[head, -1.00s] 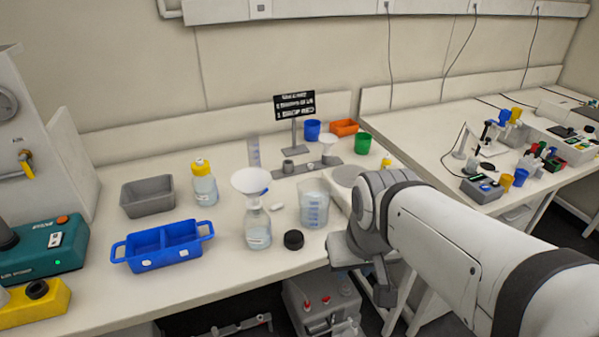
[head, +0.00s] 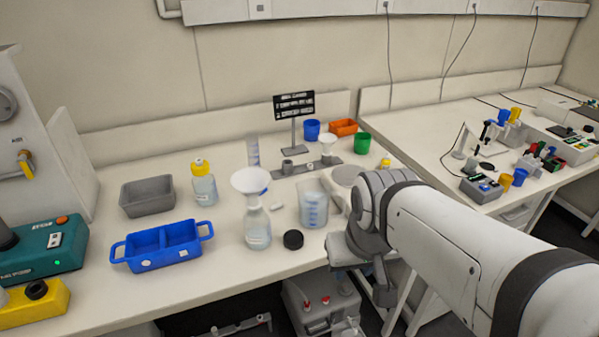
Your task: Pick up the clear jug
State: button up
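The clear jug (head: 314,208) is a see-through beaker-like vessel with blue markings. It stands upright on the white bench, right of a clear bottle with a white funnel (head: 251,205) and behind a black round cap (head: 293,240). My gripper (head: 364,268) is at the end of my white arm, in front and to the right of the jug, by the bench's front edge. It looks apart from the jug. My wrist partly hides it, and I cannot tell how far its fingers are spread.
A grey balance (head: 347,176) with a round plate stands behind the jug, partly hidden by my arm. A blue divided tray (head: 163,247), a yellow-capped bottle (head: 203,183) and a grey bin (head: 147,196) are to the left. A funnel stand (head: 306,167) is behind.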

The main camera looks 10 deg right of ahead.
aim_at(313, 193)
jog(key=u, duration=2.15)
jog(key=k, duration=1.3)
jog(key=z, duration=2.05)
jog(key=i, duration=1)
jog(key=z, duration=0.1)
